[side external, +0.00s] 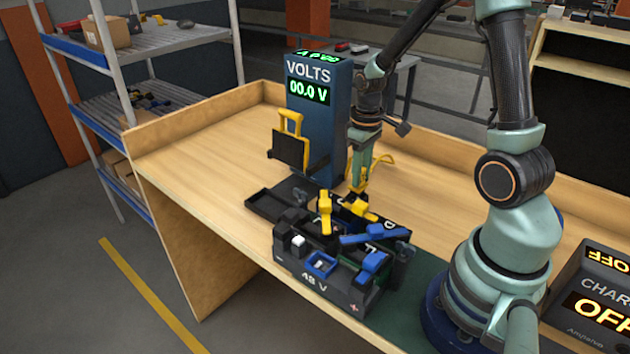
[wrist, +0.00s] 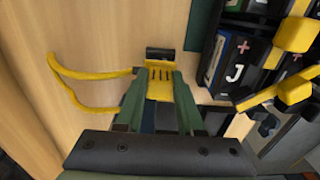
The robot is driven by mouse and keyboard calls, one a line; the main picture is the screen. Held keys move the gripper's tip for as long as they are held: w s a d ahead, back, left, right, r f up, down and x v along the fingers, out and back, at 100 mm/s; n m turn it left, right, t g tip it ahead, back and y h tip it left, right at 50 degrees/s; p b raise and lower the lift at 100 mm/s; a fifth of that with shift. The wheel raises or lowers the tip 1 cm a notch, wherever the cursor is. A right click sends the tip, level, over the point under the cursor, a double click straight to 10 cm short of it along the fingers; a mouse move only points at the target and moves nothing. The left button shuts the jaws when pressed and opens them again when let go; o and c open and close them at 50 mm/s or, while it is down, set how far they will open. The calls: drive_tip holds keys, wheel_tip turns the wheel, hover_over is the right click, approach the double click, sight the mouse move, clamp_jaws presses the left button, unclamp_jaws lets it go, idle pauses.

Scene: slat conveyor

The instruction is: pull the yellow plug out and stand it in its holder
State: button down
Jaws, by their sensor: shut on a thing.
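My gripper (wrist: 158,88) is shut on the yellow plug (wrist: 159,82), which has a black end (wrist: 163,54) and a yellow loop (wrist: 78,73) on its left in the wrist view. In the side view my gripper (side external: 358,180) points down behind the black battery box (side external: 325,284), with the yellow loop (side external: 383,160) beside it. The plug appears over bare wood, apart from the box in the wrist view; its height is unclear.
The voltage display (side external: 315,120) reads 00.0 V. The box top carries yellow handles (side external: 325,212) and blue parts (side external: 372,262). A flat black tray (side external: 263,205) lies left of the box. The wooden bench (side external: 215,180) is clear further left. A charger (side external: 595,300) reads OFF.

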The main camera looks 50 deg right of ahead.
drive_tip(key=shift+f, duration=1.1)
drive_tip(key=shift+c, duration=2.2)
unclamp_jaws()
drive_tip(key=shift+r, duration=0.1)
wheel_tip(320, 180, up, 12)
drive_tip(key=shift+f, duration=0.1)
drive_tip(key=s+a+r+t, duration=0.2)
drive_tip(key=a+r, duration=0.2)
drive_tip(key=a, duration=0.3)
drive_tip(key=s+a+r+t, duration=0.2)
drive_tip(key=a+r+t, duration=0.1)
drive_tip(key=a, duration=0.4)
drive_tip(key=shift+s+a+r+t, duration=0.2)
drive_tip(key=shift+a+r+t, duration=0.1)
drive_tip(key=shift+r, duration=0.4)
